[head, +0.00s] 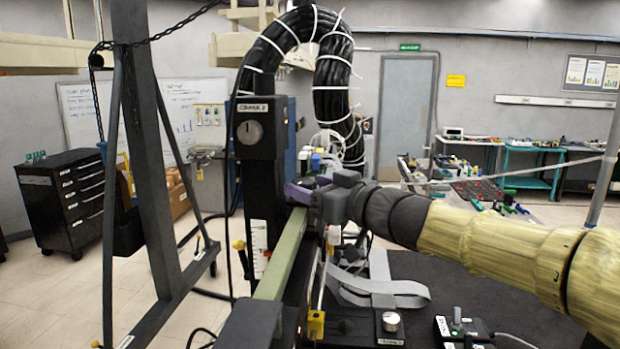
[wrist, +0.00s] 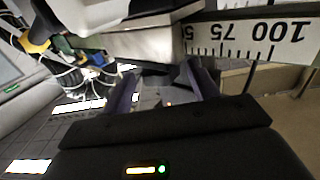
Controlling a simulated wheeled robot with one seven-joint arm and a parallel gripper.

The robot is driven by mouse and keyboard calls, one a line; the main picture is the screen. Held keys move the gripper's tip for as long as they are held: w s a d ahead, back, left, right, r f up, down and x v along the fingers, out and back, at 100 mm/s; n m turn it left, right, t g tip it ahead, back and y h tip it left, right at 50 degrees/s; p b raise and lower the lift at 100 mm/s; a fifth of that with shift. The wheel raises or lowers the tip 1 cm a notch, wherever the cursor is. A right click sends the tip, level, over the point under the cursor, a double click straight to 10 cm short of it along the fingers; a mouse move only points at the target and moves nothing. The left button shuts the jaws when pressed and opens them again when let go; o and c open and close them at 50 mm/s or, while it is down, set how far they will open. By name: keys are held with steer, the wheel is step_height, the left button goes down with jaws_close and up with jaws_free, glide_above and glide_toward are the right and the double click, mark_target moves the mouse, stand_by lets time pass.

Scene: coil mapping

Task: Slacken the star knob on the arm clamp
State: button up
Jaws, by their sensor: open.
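My gripper (head: 302,192) reaches in from the right and is at the dark column (head: 262,165), close above the pale green arm bar (head: 283,250). In the wrist view its two purple fingers (wrist: 163,72) stand apart. A dark angular shape (wrist: 182,76) shows by the right fingertip; I cannot tell whether it is the star knob. No star knob is clearly visible in the head view, where my gripper and wrist cover part of the clamp area. A pale block with a ruler scale (wrist: 248,36) is just beyond the fingers.
A thick black cable bundle (head: 333,75) arches behind the column. A yellow-ended lever (head: 238,244) sticks out left of it. On the dark bench (head: 480,290) lie grey straps (head: 385,290), a box with a silver dial (head: 390,321) and a small control box (head: 462,328).

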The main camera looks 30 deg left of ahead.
steer(key=shift+w+a, duration=0.15)
steer(key=shift+a, duration=0.25)
steer(key=shift+c, duration=0.4)
steer(key=c, duration=0.9)
